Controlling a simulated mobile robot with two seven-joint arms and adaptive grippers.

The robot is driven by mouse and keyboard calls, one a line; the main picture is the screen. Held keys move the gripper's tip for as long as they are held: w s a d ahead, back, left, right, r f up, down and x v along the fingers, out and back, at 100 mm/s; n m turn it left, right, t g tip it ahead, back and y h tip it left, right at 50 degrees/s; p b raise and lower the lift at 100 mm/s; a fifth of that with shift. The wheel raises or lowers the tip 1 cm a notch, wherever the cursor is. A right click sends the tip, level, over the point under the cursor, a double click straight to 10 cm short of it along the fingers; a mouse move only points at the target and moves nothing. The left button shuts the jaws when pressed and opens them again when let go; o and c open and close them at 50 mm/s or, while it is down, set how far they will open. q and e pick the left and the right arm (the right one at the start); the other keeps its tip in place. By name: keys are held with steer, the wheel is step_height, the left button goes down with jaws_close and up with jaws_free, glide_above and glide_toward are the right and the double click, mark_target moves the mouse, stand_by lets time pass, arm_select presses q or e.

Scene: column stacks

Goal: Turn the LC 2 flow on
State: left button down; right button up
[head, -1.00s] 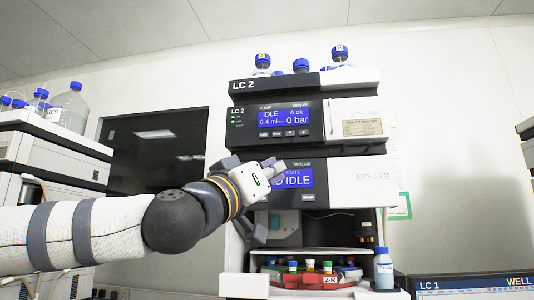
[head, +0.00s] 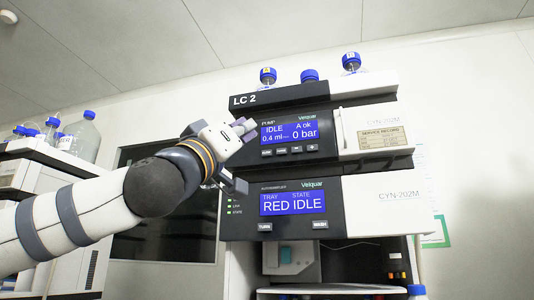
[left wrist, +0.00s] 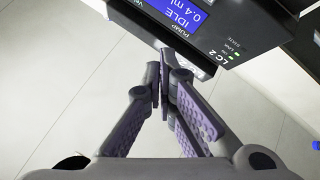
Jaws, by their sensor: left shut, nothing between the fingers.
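The LC 2 stack carries a black pump panel (head: 320,125) with a lit blue screen (head: 289,132) reading IDLE, 0.4 ml, A ok and 0 bar. A row of small buttons (head: 289,151) sits below that screen. My left gripper (head: 250,127) is shut and empty, its purple-padded fingers at the left edge of the pump screen, covering part of the panel's left side. In the left wrist view the closed fingertips (left wrist: 163,72) are close to the pump panel's edge, beside its screen (left wrist: 181,14); contact cannot be told. My right gripper is not in view.
Below is the autosampler panel (head: 292,203), reading RED IDLE, with two buttons. Blue-capped bottles (head: 309,76) stand on top. Another instrument with bottles (head: 85,130) is at far left.

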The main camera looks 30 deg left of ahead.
mark_target(258, 146)
arm_select(q)
steer(key=shift+h, duration=0.3)
steer(key=w, duration=0.2)
steer(key=w+a, duration=0.1)
steer(key=w, duration=0.4)
steer(key=shift+a+f+b, duration=0.1)
steer(key=shift+a+b, duration=0.2)
steer(key=shift+b, duration=0.1)
steer(key=shift+s, duration=0.1)
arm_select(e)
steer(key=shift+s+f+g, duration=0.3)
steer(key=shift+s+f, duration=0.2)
arm_select(q)
steer(key=shift+w+a, duration=0.1)
steer(key=shift+w, duration=0.3)
